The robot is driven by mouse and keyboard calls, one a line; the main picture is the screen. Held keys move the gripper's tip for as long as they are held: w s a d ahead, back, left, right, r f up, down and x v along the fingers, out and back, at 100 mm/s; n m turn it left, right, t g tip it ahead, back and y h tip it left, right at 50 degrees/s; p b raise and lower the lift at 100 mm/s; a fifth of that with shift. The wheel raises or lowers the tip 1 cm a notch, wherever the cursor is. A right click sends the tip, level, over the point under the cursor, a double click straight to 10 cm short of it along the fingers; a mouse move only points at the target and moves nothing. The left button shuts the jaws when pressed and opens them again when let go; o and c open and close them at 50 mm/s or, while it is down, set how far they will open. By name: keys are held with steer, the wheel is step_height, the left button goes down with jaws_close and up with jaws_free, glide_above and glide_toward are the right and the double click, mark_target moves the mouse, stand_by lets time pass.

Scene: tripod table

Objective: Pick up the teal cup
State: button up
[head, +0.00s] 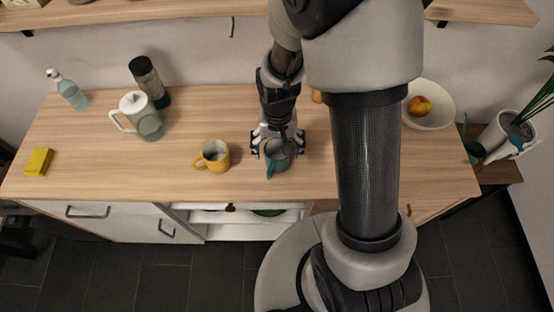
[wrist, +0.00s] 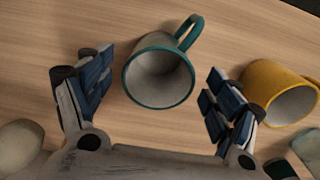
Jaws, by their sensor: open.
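The teal cup (head: 277,158) stands upright on the wooden counter in the head view, its handle toward the front edge. In the wrist view the teal cup (wrist: 160,77) shows its teal rim, pale inside and handle at the upper right. My gripper (head: 276,145) is at the cup's back side in the head view. In the wrist view my gripper (wrist: 152,98) is open, with one blue-padded finger to each side of the cup. The cup lies between and slightly beyond the fingertips. I see a gap on both sides, so no contact shows.
A yellow mug (head: 213,156) stands close to the left of the teal cup; in the wrist view the yellow mug (wrist: 280,92) is near the right finger. A white pitcher (head: 141,117), dark tumbler (head: 149,82), bottle (head: 68,90) and yellow block (head: 38,161) are farther left. A bowl (head: 429,105) stands right.

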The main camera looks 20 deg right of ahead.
steer(key=shift+f, duration=0.85)
steer(key=shift+r, duration=0.1)
steer(key=shift+c, duration=0.2)
steer(key=c, duration=1.4)
steer(key=shift+w+r, duration=0.1)
step_height(320, 180, up, 20)
steer(key=p, duration=0.6)
